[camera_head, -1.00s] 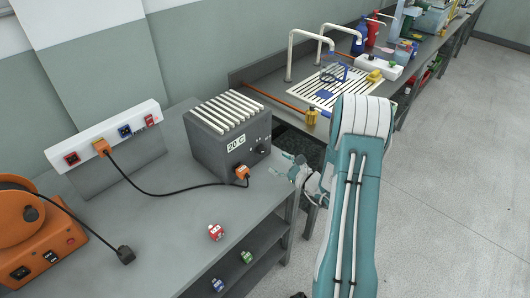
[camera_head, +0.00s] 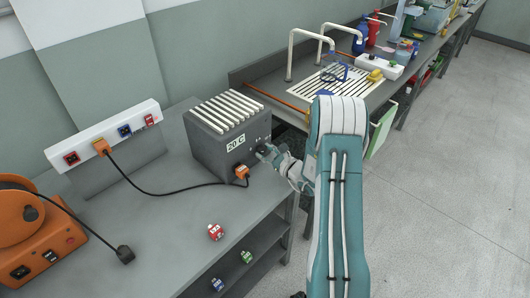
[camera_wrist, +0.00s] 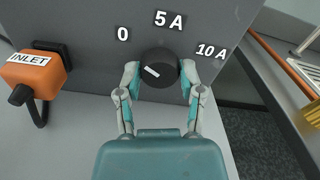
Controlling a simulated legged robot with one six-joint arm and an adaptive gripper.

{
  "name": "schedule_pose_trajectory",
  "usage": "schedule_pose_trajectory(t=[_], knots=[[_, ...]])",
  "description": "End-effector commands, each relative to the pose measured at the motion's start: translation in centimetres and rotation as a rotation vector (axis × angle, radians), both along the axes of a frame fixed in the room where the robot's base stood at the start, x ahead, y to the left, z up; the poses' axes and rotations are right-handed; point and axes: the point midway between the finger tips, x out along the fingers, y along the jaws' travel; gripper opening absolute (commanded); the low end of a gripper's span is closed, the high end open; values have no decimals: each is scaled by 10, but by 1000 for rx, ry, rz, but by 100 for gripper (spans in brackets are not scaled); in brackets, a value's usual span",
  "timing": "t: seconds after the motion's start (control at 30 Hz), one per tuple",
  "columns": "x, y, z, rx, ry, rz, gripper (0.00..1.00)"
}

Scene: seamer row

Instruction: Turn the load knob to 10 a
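The load knob (camera_wrist: 160,66) is a round black dial on the front of the grey load box (camera_head: 209,155). Labels 0, 5 A and 10 A arc above it in the wrist view, 0 at left and 10 A at right. Its short white mark is on the left part of its face, the side of the 0. My gripper (camera_wrist: 159,75) is at the knob, one finger on each side; it also shows in the head view (camera_head: 266,152). The fingers are spread about the knob's width; I cannot tell whether they touch it.
An orange inlet plug (camera_wrist: 34,74) with a black cable sits left of the knob, and the box's right edge is close. An orange cable reel (camera_head: 28,235) is at the left of the bench. Small red (camera_head: 215,231), green (camera_head: 246,257) and blue (camera_head: 217,284) items are toward the front.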

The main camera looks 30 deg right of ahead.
Motion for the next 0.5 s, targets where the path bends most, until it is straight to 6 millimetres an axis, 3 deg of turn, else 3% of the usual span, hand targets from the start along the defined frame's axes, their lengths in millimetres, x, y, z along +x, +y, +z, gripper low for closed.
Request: schedule_pose_trajectory(t=[0.5], knots=[[0, 0, -1, 103, 41, -2, 2]])
